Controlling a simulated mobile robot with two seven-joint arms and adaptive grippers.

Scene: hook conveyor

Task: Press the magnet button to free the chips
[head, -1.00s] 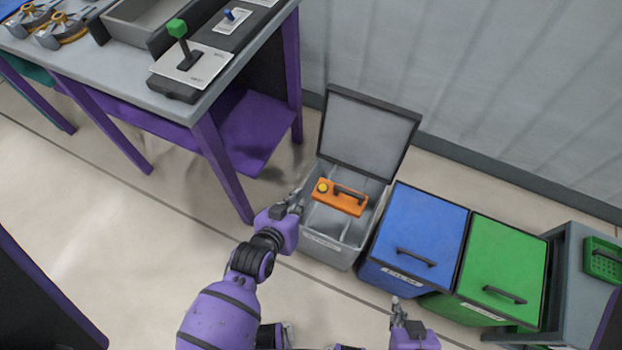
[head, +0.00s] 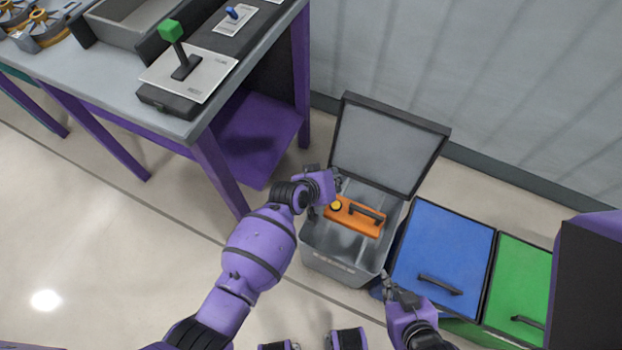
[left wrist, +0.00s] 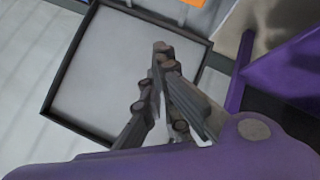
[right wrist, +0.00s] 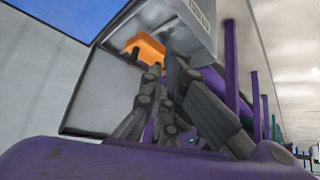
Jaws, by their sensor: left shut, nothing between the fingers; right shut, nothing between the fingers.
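The orange magnet (head: 355,222) has a black handle and a round yellow button (head: 336,206) at its left end. It sits in the upper part of the open grey bin (head: 335,268). My left gripper (head: 338,182) is shut and empty, just above the button in the head view; contact cannot be told. Its fingers (left wrist: 160,52) show against the bin's lid, with a bit of orange at the top edge. My right gripper (head: 386,280) is shut and empty by the bin's front right corner. The magnet also shows in the right wrist view (right wrist: 148,48). No chips can be made out.
The bin's grey lid (head: 388,145) stands open behind it. Blue (head: 440,250) and green (head: 520,290) lidded bins stand to the right. A purple-legged table with a green-knobbed lever (head: 172,32) stands at the left. Clear floor lies in front.

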